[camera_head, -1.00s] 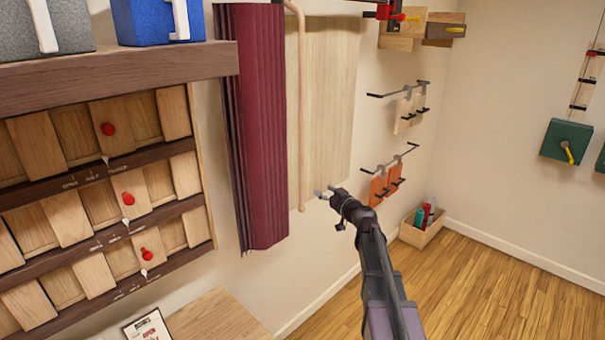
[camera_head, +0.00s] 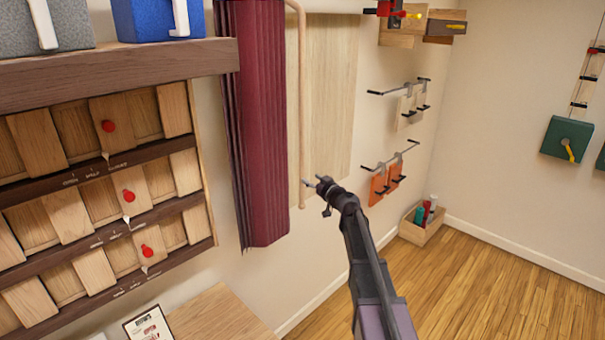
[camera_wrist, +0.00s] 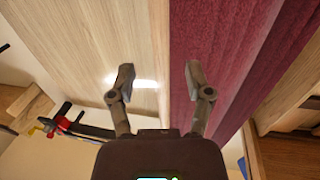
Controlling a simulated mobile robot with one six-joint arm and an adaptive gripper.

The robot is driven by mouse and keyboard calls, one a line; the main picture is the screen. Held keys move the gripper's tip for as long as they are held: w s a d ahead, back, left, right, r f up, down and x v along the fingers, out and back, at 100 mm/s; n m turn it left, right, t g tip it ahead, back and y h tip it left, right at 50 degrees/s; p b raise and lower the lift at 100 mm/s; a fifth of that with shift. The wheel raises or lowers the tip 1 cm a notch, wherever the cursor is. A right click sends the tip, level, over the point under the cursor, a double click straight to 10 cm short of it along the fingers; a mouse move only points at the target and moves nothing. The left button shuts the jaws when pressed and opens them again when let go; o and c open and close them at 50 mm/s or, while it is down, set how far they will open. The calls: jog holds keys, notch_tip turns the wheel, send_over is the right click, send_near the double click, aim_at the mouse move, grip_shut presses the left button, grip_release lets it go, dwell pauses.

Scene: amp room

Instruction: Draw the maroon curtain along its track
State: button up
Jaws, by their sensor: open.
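The maroon curtain (camera_head: 262,130) hangs bunched in vertical folds on the wall in the head view. It fills the right of centre in the wrist view (camera_wrist: 225,50). A thin pale wooden rod (camera_head: 302,110) hangs just right of it, curved at its top. My gripper (camera_head: 313,184) is open, by the rod's lower end in the head view; I cannot tell whether it touches the rod. In the wrist view my two fingers (camera_wrist: 159,84) are apart, the left over pale wood and the right over the curtain. The track is out of view.
A pale wood panel (camera_head: 332,90) is on the wall behind the rod. A shelf unit with wooden slats and red knobs (camera_head: 100,200) stands left of the curtain. Hooks with orange pieces (camera_head: 385,181) are to the right. A wooden box (camera_head: 423,228) sits on the open floor.

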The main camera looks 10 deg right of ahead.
aim_at(302, 172)
jog(key=x, duration=0.6)
jog(key=shift+w+a, duration=0.1)
jog(key=shift+w, duration=0.2)
grip_shut()
